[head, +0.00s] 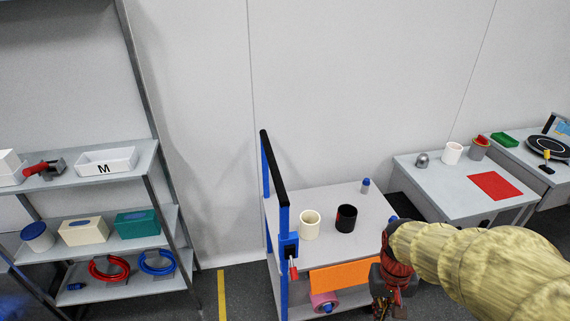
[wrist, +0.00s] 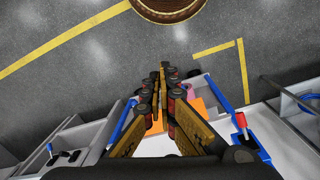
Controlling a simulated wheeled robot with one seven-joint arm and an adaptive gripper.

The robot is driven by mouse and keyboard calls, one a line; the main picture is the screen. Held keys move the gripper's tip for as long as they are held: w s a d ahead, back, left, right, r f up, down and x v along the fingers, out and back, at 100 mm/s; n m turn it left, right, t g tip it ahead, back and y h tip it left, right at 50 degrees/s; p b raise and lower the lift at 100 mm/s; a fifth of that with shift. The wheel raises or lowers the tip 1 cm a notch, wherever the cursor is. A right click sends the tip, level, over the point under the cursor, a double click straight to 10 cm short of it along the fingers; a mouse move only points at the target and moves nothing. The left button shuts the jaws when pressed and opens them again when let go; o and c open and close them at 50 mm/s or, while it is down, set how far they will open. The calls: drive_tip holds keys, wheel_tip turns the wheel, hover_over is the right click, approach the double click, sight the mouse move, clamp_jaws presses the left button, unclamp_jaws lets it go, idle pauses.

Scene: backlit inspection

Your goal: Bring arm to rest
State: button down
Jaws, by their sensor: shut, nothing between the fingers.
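My arm, in a pale yellow padded sleeve, reaches in from the right edge of the head view. My gripper (head: 385,300) hangs at its end, in front of the blue-framed cart (head: 330,200). In the wrist view my gripper (wrist: 163,72) has its fingers together with nothing between them. The arm and gripper hide the cart's right front part in the head view.
A white mug (head: 309,225) and a black mug (head: 346,219) stand on the cart top, with an orange panel (head: 350,275) below. A shelf rack (head: 130,165) stands left. Tables with a red mat (head: 494,186) stand right. Yellow lines (wrist: 70,36) mark open floor.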

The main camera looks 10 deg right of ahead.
drive_tip(key=a+r+n+t, duration=0.2)
drive_tip(key=a+r, duration=0.4)
drive_tip(key=r, duration=0.3)
drive_tip(key=a+r+n+t+p, duration=0.1)
drive_tip(key=a+r+t, duration=0.3)
drive_tip(key=r, duration=0.6)
drive_tip(key=shift+s+a+n, duration=0.3)
drive_tip(key=shift+a+n, duration=0.1)
drive_tip(key=shift+a, duration=0.6)
